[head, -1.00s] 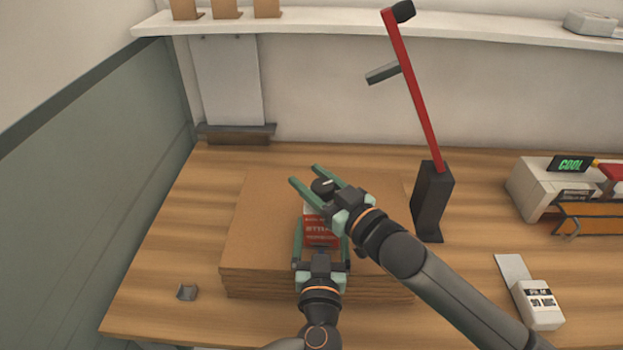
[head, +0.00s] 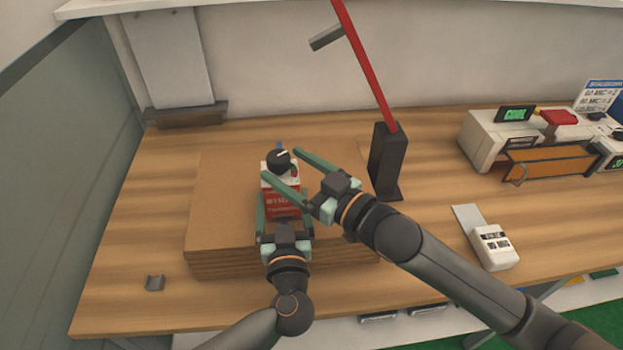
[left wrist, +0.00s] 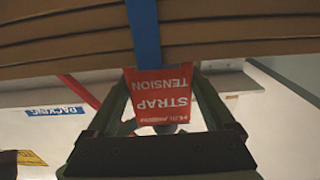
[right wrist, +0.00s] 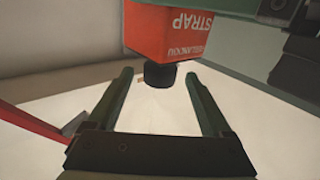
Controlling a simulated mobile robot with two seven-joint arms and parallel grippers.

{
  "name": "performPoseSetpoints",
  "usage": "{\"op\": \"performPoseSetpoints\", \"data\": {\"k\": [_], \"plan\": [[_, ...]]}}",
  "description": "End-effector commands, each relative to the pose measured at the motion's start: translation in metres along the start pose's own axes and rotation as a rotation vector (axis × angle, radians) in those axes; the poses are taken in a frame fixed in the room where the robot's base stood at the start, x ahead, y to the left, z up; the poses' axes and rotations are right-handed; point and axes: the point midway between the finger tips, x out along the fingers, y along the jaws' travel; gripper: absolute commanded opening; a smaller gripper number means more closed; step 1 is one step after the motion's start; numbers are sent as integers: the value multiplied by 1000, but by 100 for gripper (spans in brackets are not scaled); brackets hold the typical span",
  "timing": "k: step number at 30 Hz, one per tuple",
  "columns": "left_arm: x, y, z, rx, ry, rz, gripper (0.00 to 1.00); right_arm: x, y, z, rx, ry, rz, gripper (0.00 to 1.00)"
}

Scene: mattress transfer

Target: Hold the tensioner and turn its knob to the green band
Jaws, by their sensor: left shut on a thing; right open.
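The tensioner (head: 281,207) is a red block with a white top, standing on a stack of brown cardboard (head: 225,210). It shows red with "STRAP TENSION" lettering in the left wrist view (left wrist: 160,95). Its black knob (head: 279,159) has a white pointer mark; the knob also shows in the right wrist view (right wrist: 159,75). I cannot make out the green band. My left gripper (head: 284,208) is shut on the tensioner's sides. My right gripper (head: 283,165) is open, its fingers spread around the knob's area; in its wrist view the knob lies just beyond the fingertips, between them.
A blue strap (left wrist: 144,35) runs over the cardboard. A black stand (head: 388,160) with a red arm (head: 365,60) rises right of the stack. A white labelled device (head: 494,247) and a white machine (head: 490,135) are farther right.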

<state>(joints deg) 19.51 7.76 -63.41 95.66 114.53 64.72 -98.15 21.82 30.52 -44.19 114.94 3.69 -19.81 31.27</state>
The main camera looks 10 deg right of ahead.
Motion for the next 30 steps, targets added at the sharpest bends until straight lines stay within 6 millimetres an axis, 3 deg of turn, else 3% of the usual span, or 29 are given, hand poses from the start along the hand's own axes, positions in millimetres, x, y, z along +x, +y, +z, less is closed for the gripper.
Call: {"op": "performPoseSetpoints", "data": {"k": [3, 9, 24, 25, 28, 30], "plan": [[1, 0, -4, -2, 8, 0, 0, -26, 0, 1, 1, -2, 0, 84], [1, 0, -4, -2, 8, 0, 0, -51, 0, 0, 1, -1, 0, 84], [0, 0, -4, -2, 8, 0, 0, -58, 0, -1, 0, 2, 0, 84], [0, 0, -4, -2, 8, 0, 88, -58, 0, -1, 0, 2, 0, 84], [0, 0, -3, -2, 7, 0, 100, -58, 0, -1, 0, 1, 0, 84], [0, 0, -2, -2, 5, 0, 100, -58, 0, -1, 0, 2, 0, 84]]}}
